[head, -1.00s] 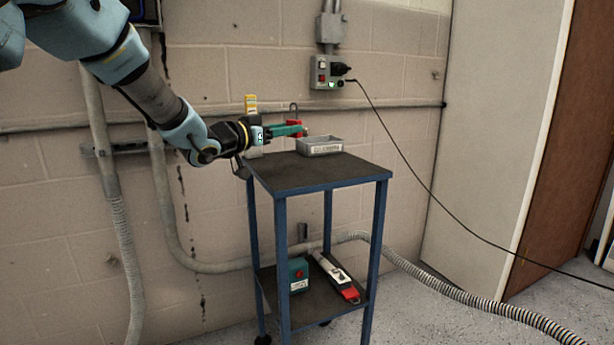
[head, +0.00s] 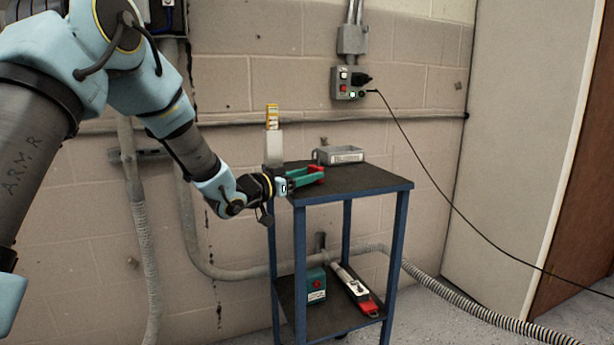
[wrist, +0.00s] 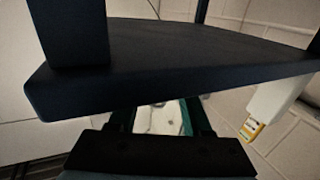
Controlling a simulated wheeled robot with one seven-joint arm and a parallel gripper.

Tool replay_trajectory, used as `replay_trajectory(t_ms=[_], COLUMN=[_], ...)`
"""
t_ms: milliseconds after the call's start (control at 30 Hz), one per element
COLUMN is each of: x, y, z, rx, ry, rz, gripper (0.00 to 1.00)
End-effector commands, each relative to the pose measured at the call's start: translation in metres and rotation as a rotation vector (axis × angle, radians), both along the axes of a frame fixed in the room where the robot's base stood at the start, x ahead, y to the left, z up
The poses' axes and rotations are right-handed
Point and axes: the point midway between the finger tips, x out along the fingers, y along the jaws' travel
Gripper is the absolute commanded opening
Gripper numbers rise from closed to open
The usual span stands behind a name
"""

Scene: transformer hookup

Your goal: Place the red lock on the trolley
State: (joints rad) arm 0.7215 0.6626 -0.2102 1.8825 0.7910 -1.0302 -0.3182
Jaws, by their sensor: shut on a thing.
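The red lock (head: 308,171) is at the green fingers of my gripper (head: 312,177), low over the left front part of the trolley top (head: 360,178). My gripper is shut on the lock and reaches in from the left. I cannot tell whether the lock touches the top. In the wrist view the trolley's dark slab edge (wrist: 180,75) crosses in front of the green fingers and hides their tips. The lock is not visible there.
A grey tray (head: 338,155) stands at the back of the trolley top. A white and yellow item (head: 273,150) stands at the back left corner. A green box (head: 316,286) and a white and red tool (head: 356,290) lie on the lower shelf. The right part of the top is clear.

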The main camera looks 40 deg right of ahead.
Motion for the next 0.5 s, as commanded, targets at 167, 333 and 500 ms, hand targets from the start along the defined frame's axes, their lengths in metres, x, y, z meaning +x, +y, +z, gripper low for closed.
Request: replay_trajectory(t_ms=[167,333,500], x=[0.0002,0.0002,0.0002], y=[0.0001,0.0001,0.0001], z=[-0.0024,-0.0024,-0.0023], rx=[0.000,0.000,0.000], ry=[0.000,0.000,0.000], rz=[0.000,0.000,0.000], gripper=[0.58,0.77,0.79])
